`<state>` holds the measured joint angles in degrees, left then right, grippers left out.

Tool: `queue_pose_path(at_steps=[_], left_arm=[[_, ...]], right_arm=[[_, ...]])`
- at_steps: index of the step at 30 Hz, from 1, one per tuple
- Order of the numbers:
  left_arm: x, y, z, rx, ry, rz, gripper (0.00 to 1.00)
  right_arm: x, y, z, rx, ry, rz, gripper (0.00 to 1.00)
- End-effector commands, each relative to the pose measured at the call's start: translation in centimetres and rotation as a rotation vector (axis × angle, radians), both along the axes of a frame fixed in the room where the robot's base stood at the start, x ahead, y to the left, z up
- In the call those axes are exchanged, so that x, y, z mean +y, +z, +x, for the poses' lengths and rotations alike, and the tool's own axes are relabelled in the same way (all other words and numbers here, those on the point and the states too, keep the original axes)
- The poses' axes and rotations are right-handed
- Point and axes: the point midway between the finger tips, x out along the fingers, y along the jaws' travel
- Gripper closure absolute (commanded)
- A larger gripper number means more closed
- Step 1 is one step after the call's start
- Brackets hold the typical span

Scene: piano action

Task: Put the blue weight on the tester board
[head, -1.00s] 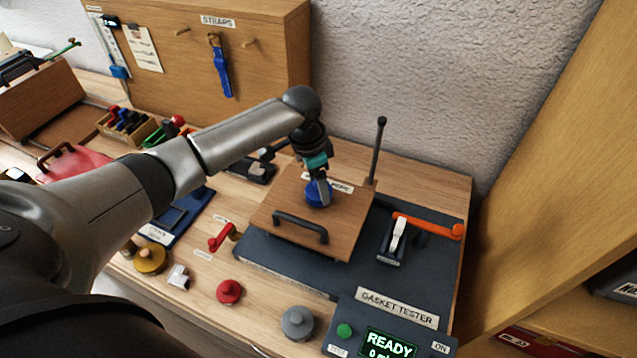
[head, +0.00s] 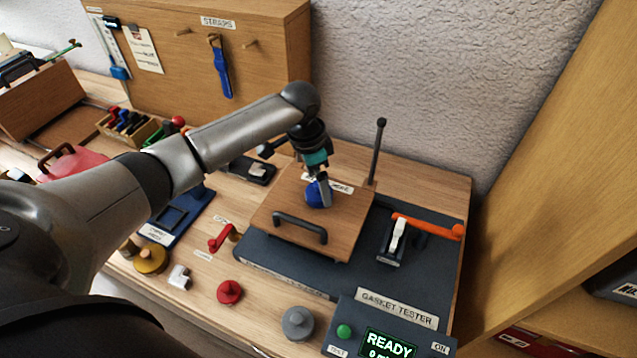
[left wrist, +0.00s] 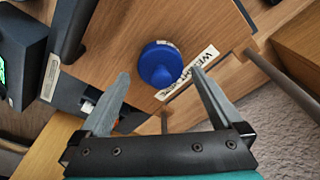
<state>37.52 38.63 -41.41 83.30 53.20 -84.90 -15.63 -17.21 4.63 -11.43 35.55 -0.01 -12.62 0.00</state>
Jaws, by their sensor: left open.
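The blue weight (head: 313,196) rests on the wooden tester board (head: 345,228), near its label at the back. In the left wrist view the blue weight (left wrist: 160,64) stands on the bare wood, partly beside the white label. My left gripper (head: 321,190) is just over the weight, and one finger hides part of it in the head view. In the left wrist view my left gripper (left wrist: 160,76) is open, its fingertips to either side of the weight with gaps showing. My right gripper is not in view.
The board has a dark handle (head: 299,227) at its front and a dark upright rod (head: 377,150) behind it. An orange lever (head: 430,226) is to the right. Red (head: 229,292) and grey (head: 298,323) weights stand in front. The tester display (head: 388,345) reads READY.

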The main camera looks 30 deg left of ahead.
Motion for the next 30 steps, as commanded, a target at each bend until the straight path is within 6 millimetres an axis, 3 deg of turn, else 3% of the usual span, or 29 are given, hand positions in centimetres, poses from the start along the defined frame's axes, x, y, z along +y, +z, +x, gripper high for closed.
queue_pose_path(at_steps=[9,15,20,30], left_arm=[[0.7,7.0,-0.6,-0.006,-0.001,0.001,0.0],[1.0,9.9,-1.0,-0.003,-0.001,0.0,0.0],[1.1,10.9,-1.2,-0.002,-0.001,0.001,0.0],[1.1,10.9,-1.2,-0.001,0.0,0.001,0.0]], right_arm=[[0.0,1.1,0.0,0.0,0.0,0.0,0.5],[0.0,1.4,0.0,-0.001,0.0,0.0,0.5],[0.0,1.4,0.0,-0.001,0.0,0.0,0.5],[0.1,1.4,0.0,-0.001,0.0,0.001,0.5]])
